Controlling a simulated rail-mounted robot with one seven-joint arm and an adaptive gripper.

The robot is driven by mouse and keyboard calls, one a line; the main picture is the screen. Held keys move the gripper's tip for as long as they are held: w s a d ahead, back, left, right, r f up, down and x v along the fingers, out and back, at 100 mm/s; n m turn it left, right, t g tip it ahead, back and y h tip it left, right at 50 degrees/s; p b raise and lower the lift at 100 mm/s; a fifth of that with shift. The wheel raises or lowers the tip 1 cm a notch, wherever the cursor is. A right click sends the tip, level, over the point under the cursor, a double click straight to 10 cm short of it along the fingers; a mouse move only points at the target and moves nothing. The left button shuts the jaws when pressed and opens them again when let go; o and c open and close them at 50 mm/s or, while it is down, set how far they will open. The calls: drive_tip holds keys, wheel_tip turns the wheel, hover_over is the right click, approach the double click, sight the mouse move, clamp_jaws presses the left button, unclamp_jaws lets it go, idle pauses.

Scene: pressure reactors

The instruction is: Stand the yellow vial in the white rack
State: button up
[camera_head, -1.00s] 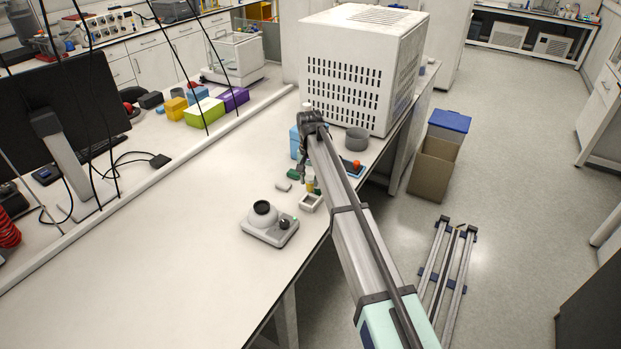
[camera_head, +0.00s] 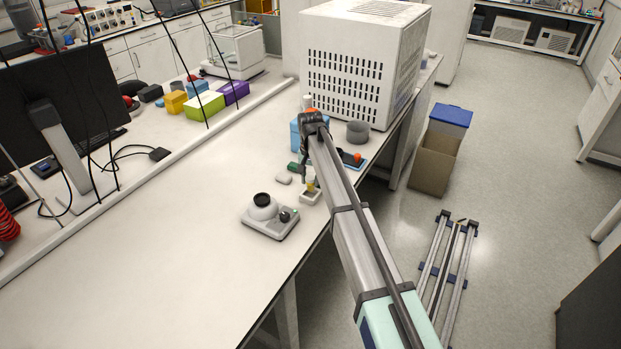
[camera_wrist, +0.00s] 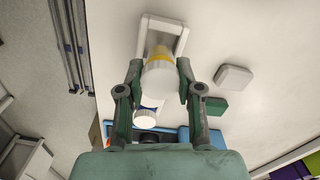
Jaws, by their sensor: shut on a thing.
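The yellow vial has a white cap and a yellow band; it shows in the wrist view (camera_wrist: 160,76) between my fingers and in the head view (camera_head: 310,185). My gripper (camera_wrist: 160,66) is shut on it; in the head view my gripper (camera_head: 308,173) is partly hidden by my arm. The white rack (camera_head: 316,199) is a small open frame on the bench near its front edge. In the wrist view the rack (camera_wrist: 146,34) lies just beyond the vial. The vial overlaps the rack in both views; I cannot tell whether its bottom is inside.
A grey-white device with a dark round top (camera_head: 270,217) stands left of the rack. A small pale block (camera_head: 284,178) and a green block (camera_wrist: 214,107) lie nearby. Another white-capped container (camera_wrist: 145,118) is close to my gripper. A large vented white box (camera_head: 345,80) stands behind.

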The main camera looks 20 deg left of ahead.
sight(311, 185)
drive_tip(key=shift+f, duration=0.2)
idle(0.3)
drive_tip(key=shift+f+b, duration=0.5)
drive_tip(key=shift+f, duration=0.8)
drive_tip(key=shift+f, duration=0.3)
drive_tip(key=o, duration=1.2)
drive_tip(key=shift+c, duration=0.2)
drive_tip(key=shift+o, duration=0.4)
drive_tip(key=o, duration=0.4)
drive_tip(key=shift+r, duration=0.15)
